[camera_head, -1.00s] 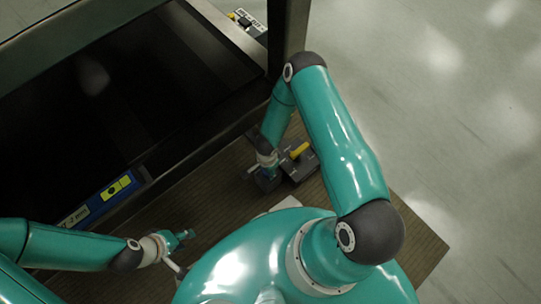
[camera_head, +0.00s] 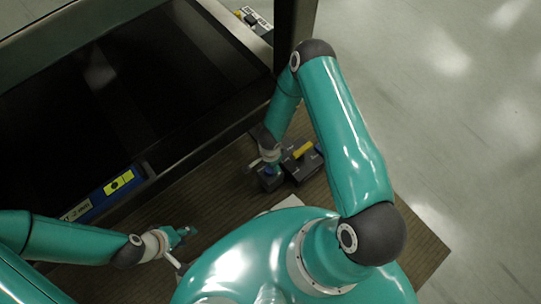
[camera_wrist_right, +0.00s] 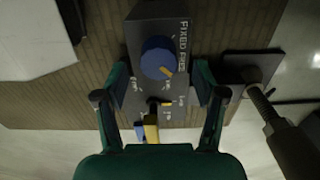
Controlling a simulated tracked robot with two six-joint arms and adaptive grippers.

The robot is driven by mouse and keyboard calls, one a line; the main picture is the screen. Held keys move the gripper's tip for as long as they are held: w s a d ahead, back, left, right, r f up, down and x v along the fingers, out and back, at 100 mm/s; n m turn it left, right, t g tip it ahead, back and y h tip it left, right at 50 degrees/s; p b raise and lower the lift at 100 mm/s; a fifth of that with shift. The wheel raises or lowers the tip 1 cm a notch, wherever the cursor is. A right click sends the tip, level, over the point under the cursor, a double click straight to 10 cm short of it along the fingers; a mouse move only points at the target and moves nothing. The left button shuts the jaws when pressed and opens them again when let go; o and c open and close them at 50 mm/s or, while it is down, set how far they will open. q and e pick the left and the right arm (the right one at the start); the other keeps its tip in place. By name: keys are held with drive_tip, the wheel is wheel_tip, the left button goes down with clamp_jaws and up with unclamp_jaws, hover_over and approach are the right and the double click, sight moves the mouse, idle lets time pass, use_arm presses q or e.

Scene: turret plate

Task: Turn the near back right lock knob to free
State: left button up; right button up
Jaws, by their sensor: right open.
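The round blue lock knob (camera_wrist_right: 158,56), with a yellow pointer mark (camera_wrist_right: 167,71) towards the picture's lower right, sits on a dark lock box (camera_wrist_right: 180,28). White lettering on the box beside the knob reads FIXED and FREE. My right gripper (camera_wrist_right: 160,72) is open, with one finger on each side of the box and the knob between them. I cannot tell whether it touches the knob. In the head view the dark box (camera_head: 305,168) is partly behind my right gripper (camera_head: 270,170). My left gripper (camera_head: 180,238) is far left of the box; its jaw opening is unclear.
A yellow lever (camera_wrist_right: 150,131) lies below the knob in the wrist view. A large dark framed panel (camera_head: 130,90) fills the upper left of the head view, with a blue-and-yellow label strip (camera_head: 119,184) on its edge. Grey floor (camera_head: 450,110) lies open at right.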

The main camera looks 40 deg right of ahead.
wheel_tip(320, 180, up, 9)
idle(0.3)
drive_tip(key=shift+w, duration=0.1)
drive_tip(key=s+a+r+n+y, duration=0.45)
drive_tip(key=s+a+n, duration=0.55)
drive_tip(key=n, duration=0.5)
wheel_tip(320, 180, up, 33)
drive_tip(key=w+p, duration=0.1)
drive_tip(key=p, duration=3.1)
drive_tip(key=shift+a+t, duration=0.3)
